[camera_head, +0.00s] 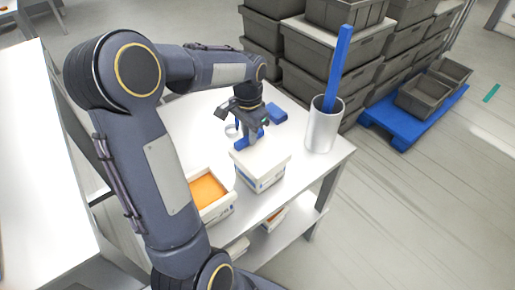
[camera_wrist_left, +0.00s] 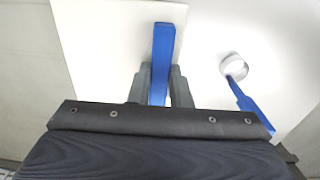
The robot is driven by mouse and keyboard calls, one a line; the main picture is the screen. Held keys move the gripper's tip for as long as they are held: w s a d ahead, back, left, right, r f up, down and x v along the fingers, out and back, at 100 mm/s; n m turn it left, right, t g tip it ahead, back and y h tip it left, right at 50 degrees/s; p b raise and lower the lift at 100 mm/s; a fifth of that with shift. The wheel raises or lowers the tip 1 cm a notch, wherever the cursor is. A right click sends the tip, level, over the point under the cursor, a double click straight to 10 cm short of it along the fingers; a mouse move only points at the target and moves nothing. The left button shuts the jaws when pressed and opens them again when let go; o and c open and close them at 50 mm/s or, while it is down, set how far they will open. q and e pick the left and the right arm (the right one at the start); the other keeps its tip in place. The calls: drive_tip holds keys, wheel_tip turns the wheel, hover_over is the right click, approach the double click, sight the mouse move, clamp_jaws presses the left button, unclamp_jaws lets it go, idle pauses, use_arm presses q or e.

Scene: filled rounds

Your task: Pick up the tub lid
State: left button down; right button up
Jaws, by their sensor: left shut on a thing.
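A white tub (camera_head: 262,178) stands on the white table, with the flat white tub lid (camera_head: 266,159) over its top. I cannot tell whether the lid still touches the tub. A blue bar handle on the lid shows in the wrist view (camera_wrist_left: 163,45), over the white lid panel (camera_wrist_left: 110,35). My left gripper (camera_head: 247,137) is above the lid, with its fingers on both sides of the blue handle, shut on it. The fingers hide part of the handle. My right gripper is not in view.
An open tub (camera_head: 208,190) with orange contents stands to the left. A grey-white cylinder (camera_head: 323,128) holding a tall blue stick (camera_head: 340,65) stands at the right. A pale ring-ended tool with a blue handle (camera_wrist_left: 250,105) lies beside the lid. Grey crates (camera_head: 305,60) stand behind.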

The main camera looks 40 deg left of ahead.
use_arm(q)
drive_tip(key=shift+r, duration=0.1)
drive_tip(key=shift+r, duration=0.5)
wheel_tip(320, 180, up, 2)
drive_tip(key=shift+s+r, duration=0.1)
drive_tip(key=shift+r, duration=0.15)
drive_tip(key=s+d+r+p, duration=0.2)
drive_tip(key=s+r, duration=0.4)
drive_tip(key=r, duration=0.1)
drive_tip(key=s+d+r+p, duration=0.1)
drive_tip(key=s+d+r, duration=0.2)
drive_tip(key=s+r, duration=0.3)
drive_tip(key=shift+s+d+r+p, duration=0.3)
drive_tip(key=shift+s+r+p, duration=0.05)
drive_tip(key=shift+r, duration=0.3)
